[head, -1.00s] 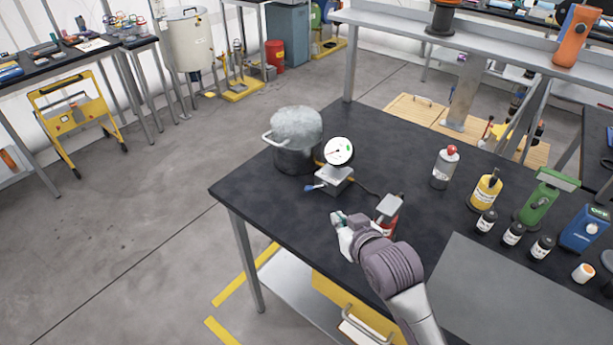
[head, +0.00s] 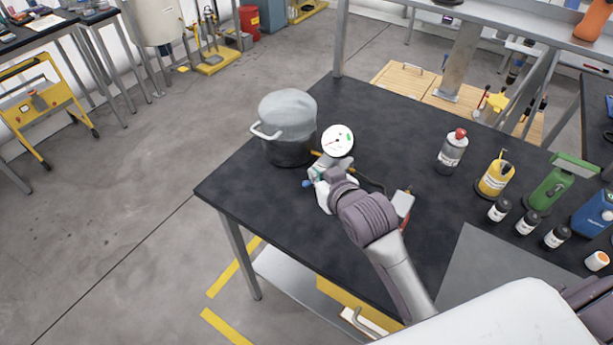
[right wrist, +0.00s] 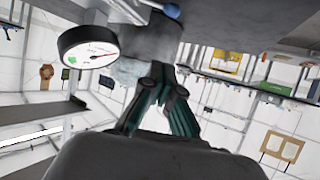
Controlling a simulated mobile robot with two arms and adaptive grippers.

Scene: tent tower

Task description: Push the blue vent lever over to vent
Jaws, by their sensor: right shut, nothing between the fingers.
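The blue tip of the vent lever (head: 307,183) shows just left of my right gripper (head: 318,172) in the head view. In the right wrist view the blue ball end (right wrist: 172,10) is at the top edge. My right gripper is shut and empty, close beside the lever; I cannot tell whether they touch. The lever's metal block is mostly hidden behind my gripper. A round white gauge (head: 338,140) with a red needle stands behind the gripper, and it also shows in the right wrist view (right wrist: 88,47). My left gripper is not in view.
A pot (head: 290,152) with a pale grey bulging top stands on the black table (head: 240,185), left of the gauge. Several bottles, including a yellow one (head: 496,178), stand at the right. The table's front-left area is clear.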

